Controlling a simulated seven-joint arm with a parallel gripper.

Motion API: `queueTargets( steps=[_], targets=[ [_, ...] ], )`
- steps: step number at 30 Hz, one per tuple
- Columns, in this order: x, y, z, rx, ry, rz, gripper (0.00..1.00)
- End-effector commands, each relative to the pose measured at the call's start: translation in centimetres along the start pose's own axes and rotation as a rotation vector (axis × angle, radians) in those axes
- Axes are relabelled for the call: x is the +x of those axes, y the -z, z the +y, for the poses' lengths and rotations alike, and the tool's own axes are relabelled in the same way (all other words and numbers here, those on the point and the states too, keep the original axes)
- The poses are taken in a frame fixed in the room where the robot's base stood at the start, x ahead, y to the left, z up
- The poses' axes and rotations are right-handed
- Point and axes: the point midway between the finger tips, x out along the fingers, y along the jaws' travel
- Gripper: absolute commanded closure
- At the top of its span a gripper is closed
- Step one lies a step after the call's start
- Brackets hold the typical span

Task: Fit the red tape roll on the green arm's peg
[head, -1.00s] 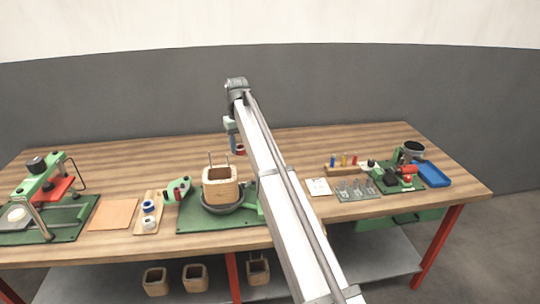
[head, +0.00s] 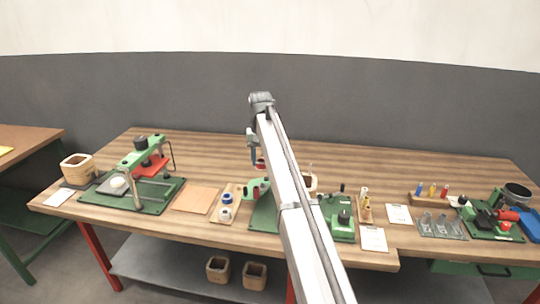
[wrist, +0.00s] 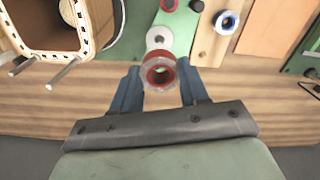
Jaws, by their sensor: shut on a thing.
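The red tape roll (wrist: 151,76) is between the blue fingers of my gripper (wrist: 160,78), with its hole facing the wrist camera. In the head view the roll (head: 261,163) shows only in part beside my arm. The green arm (wrist: 178,22) lies just beyond the roll in the wrist view, with a pale grey disc (wrist: 160,37) at its near end. In the head view the green arm (head: 254,188) is just below my gripper (head: 255,160). I cannot make out the peg clearly; the roll appears to be above the arm, apart from it.
A square wooden coil form (wrist: 48,28) with two metal rods is left of the roll in the wrist view. A wooden board (head: 223,208) with blue and white rolls stands beside the green arm. A green press (head: 140,170) is farther left. The table's back strip is clear.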

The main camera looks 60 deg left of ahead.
Motion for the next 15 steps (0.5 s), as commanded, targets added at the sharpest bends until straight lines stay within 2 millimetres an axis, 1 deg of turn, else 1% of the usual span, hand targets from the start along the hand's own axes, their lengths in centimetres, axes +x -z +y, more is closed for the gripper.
queueTargets(
  steps=[8,15],
  targets=[
    [1.2,0.0,0.0,0.000,0.000,-0.001,0.84],
    [3.0,-0.1,0.1,-0.001,0.000,-0.001,0.84]
  ],
)
